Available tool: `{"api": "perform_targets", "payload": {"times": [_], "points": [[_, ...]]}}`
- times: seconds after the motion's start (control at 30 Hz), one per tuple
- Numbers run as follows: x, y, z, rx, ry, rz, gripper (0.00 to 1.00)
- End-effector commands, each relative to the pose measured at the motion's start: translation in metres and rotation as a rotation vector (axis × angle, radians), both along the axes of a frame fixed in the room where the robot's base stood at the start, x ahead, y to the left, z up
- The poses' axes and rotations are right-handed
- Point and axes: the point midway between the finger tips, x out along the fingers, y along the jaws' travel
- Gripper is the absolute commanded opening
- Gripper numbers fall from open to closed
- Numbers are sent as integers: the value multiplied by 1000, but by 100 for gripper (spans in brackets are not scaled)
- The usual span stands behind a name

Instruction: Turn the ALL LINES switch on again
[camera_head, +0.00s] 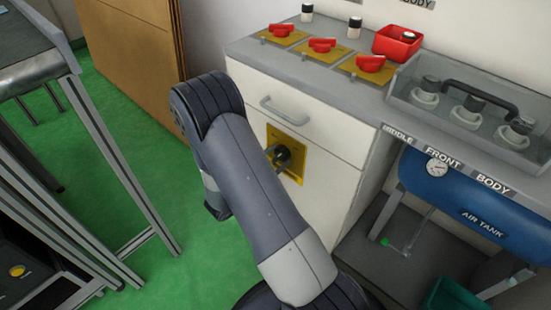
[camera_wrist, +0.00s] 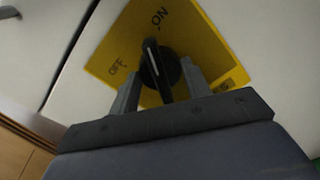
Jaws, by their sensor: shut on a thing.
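The switch is a black knob (camera_wrist: 165,65) with a white pointer line on a yellow plate (camera_wrist: 190,30), which is marked ON and OFF. The plate also shows on the white cabinet's front in the head view (camera_head: 299,162). My gripper (camera_wrist: 162,84) has one finger on each side of the knob's black handle and is shut on it. The pointer lies between the marks, closer to ON, tilted a little to the OFF side. Part of the lettering at the plate's lower right is hidden. My arm covers most of my gripper in the head view.
A drawer handle (camera_head: 284,112) sits above the switch. Red handles (camera_head: 322,45) on yellow plates, a red bin (camera_head: 397,42) and a clear cover (camera_head: 470,100) are on the counter. A blue air tank (camera_head: 455,195) is at right. Green floor (camera_head: 130,125) is open at left, beside a metal-framed table.

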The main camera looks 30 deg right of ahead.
Motion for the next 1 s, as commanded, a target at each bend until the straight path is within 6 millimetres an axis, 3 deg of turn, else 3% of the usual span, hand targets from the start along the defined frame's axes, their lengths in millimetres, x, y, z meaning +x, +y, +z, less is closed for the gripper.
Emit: {"api": "perform_targets", "payload": {"times": [0.5, 0.87, 0.9, 1.0], "points": [[0, 0, -3, 92, -256, 0, 23], [0, 0, 0, 101, -275, 0, 23], [0, 0, 0, 101, -275, 0, 46], [0, 0, 0, 101, -275, 0, 54]]}}
